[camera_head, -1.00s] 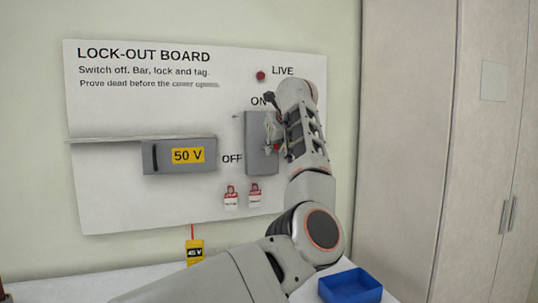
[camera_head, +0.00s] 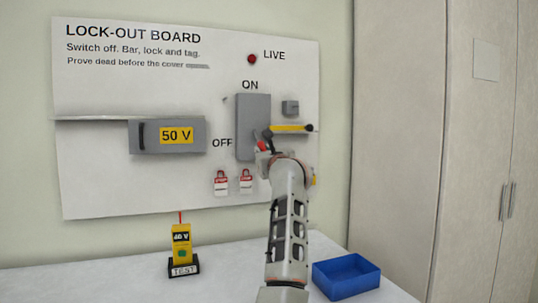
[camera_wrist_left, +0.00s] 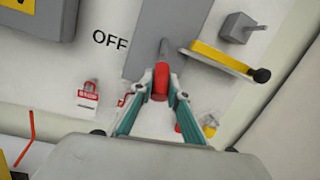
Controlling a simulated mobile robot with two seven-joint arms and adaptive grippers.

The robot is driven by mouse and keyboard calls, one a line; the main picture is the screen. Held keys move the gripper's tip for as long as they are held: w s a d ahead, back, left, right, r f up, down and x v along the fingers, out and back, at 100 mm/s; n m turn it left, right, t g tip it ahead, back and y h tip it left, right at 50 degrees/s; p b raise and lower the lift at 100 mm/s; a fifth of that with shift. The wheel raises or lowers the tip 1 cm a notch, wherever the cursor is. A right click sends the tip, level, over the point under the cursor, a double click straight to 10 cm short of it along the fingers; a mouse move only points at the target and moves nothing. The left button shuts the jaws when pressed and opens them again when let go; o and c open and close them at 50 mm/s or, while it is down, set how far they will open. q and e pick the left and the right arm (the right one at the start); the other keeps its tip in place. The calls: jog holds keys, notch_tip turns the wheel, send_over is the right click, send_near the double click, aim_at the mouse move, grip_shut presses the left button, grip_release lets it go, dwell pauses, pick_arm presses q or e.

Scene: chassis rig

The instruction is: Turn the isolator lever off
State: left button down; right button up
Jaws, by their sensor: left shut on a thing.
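The isolator (camera_head: 252,112) is a grey box on the lock-out board, between the ON label at its top and the OFF label at its lower left. In the left wrist view, its lever is a grey shaft (camera_wrist_left: 164,48) with a red grip (camera_wrist_left: 160,80). The lever points down, with its grip near the box's lower end. My left gripper (camera_head: 263,146) is shut on the red grip. In the left wrist view, its two teal fingers (camera_wrist_left: 160,84) close around the grip from both sides. My right gripper is not in view.
A yellow bar (camera_head: 293,128) with a black knob lies close right of the gripper, below a small grey block (camera_head: 290,107). Two red padlocks (camera_head: 221,182) (camera_head: 246,181) hang at the left. A 50 V box (camera_head: 167,148), a yellow tester (camera_head: 182,243) and a blue tray (camera_head: 346,280) stand clear.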

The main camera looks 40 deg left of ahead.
pick_arm(q)
jog(key=shift+w+a+f+t+y+b, duration=0.3)
jog(key=shift+f+y+b, duration=0.1)
jog(key=shift+f, duration=0.15)
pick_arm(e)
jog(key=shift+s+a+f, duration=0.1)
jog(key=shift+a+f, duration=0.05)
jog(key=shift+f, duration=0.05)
pick_arm(q)
jog(key=shift+s+r, duration=0.15)
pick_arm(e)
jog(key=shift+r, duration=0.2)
pick_arm(q)
jog(key=c, duration=1.9)
grip_release()
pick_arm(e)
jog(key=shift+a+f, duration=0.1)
pick_arm(q)
jog(key=v, duration=1.2)
jog(key=shift+d, duration=0.1)
